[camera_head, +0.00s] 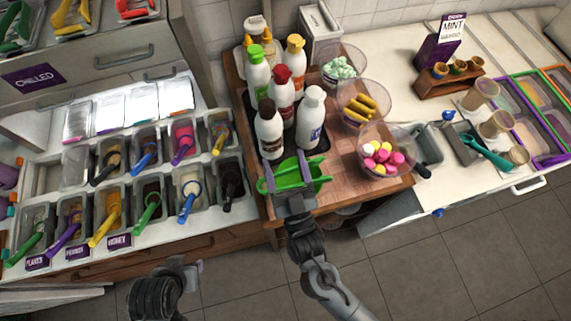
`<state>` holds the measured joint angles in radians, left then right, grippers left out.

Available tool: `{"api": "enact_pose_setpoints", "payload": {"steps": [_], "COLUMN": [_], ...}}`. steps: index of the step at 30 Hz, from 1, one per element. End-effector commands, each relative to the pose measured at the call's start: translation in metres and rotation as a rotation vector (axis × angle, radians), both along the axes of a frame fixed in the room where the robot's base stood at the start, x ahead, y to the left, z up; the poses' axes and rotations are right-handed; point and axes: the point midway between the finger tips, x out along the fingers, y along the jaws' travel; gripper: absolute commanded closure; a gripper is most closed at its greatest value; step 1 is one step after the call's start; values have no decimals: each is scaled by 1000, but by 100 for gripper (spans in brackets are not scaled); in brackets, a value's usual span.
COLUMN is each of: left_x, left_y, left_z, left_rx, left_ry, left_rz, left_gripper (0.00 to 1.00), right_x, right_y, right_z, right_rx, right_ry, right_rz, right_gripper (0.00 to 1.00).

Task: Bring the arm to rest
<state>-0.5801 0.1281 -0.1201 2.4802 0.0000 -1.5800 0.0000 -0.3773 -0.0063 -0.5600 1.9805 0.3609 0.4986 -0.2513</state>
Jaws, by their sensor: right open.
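My right gripper (287,170) is over the front of the wooden counter, with its two fingers spread apart. A bright green item (312,173), perhaps a tray or a pair of tongs, lies between and around the fingers; whether they touch it is not clear. My right arm comes up from the bottom right of the picture. My left arm's end (188,268) shows at the bottom left, low in front of the drawers and holding nothing I can see. Its fingers are too unclear to read.
Several sauce bottles (311,118) stand behind the right gripper on the wooden counter (338,183). Clear bowls of macarons (383,157), yellow pieces (362,102) and mint-coloured pieces (340,69) stand to its right. Topping tubs with scoops (150,205) fill the left counter. The floor in front is clear.

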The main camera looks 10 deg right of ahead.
Motion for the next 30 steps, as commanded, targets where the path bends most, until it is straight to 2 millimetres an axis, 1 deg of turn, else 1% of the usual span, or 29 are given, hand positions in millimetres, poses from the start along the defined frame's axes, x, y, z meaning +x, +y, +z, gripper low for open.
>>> {"api": "enact_pose_setpoints", "payload": {"steps": [3, 14, 16, 18, 20, 23, 24, 26, 30], "left_x": [0, 0, 0, 0, 0, 0, 0, 0, 0], "left_y": [0, -2, -3, -3, -3, -3, -3, -2, -2], "left_z": [0, 0, 0, 0, 0, 0, 0, 0, 0], "left_rx": [0, -11, -12, -14, -14, -14, -12, -10, -9], "left_ry": [0, 1, 0, 0, 0, 0, 0, 0, 0], "left_rz": [0, 7, 9, 9, 9, 9, 9, 7, 6], "left_gripper": [57, 57, 57, 57, 57, 57, 57, 57, 57], "right_x": [-3, -3, -4, -7, -9, -12, -10, -5, 2], "right_y": [0, 0, 0, -1, -9, -41, -53, -64, -88], "right_z": [0, 0, -1, -7, -14, -13, -15, -22, -44], "right_rx": [-1, 0, 0, -4, -16, -41, -56, -70, -106], "right_ry": [0, 0, 4, 17, 30, 39, 79, 154, 384], "right_rz": [0, 0, 0, 0, -12, -51, -51, -40, 0], "right_gripper": [30, 30, 30, 30, 30, 30, 30, 30, 30]}}
